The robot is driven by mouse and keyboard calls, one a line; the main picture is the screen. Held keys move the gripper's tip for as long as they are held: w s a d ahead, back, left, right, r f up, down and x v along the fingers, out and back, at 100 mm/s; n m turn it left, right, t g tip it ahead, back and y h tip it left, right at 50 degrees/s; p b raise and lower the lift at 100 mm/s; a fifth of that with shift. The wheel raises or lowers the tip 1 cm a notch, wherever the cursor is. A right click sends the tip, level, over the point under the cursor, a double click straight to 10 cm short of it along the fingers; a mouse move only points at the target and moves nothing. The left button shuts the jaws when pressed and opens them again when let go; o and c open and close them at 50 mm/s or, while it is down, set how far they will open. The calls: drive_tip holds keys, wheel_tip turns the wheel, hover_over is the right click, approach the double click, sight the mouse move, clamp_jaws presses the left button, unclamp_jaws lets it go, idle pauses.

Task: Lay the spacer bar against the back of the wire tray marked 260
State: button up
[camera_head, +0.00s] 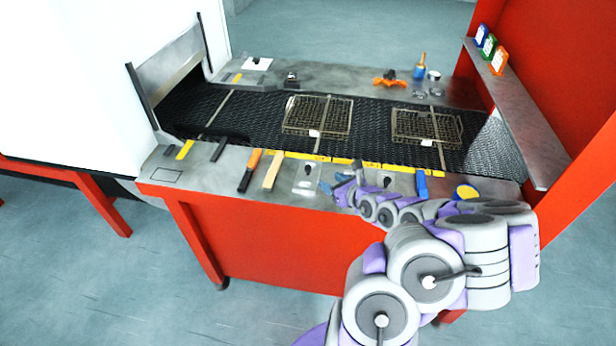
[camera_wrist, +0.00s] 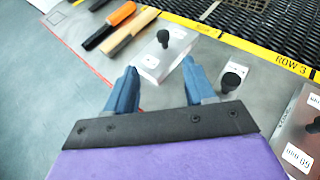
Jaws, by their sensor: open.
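Two wire trays lie on the mesh belt, one mid-belt (camera_head: 318,116) and one further right (camera_head: 427,126). Each has a small white tag at its front edge, too small to read, so I cannot tell which is 260. Thin bars lie across the belt, over or beside the trays. A pale metal block with a black knob (camera_head: 307,180) rests on the near ledge; it also shows in the wrist view (camera_wrist: 160,57). I cannot tell which piece is the spacer bar. My gripper (camera_wrist: 160,68) is open and empty, its blue fingers over the near ledge by this block.
A second knobbed block (camera_wrist: 225,97) stands right of my fingers. An orange-handled tool (camera_head: 249,171) and a wooden-handled one (camera_head: 272,171) lie left. A yellow strip (camera_wrist: 250,47) marked ROW 3 edges the belt (camera_head: 375,130). A red post and shelf (camera_head: 510,105) stand right.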

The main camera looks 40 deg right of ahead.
sight(310, 169)
drive_tip(key=b+x, duration=0.1)
drive_tip(key=x, duration=0.9)
drive_tip(key=shift+d+b+x, duration=0.15)
drive_tip(key=shift+b+x, duration=0.15)
drive_tip(key=shift+x, duration=1)
drive_tip(key=shift+d+b+x, duration=0.1)
drive_tip(key=shift+b+x, duration=0.2)
drive_tip(key=shift+x, duration=1)
drive_tip(key=shift+w+f, duration=0.1)
drive_tip(key=shift+w, duration=0.15)
drive_tip(key=shift+c, duration=0.4)
clamp_jaws()
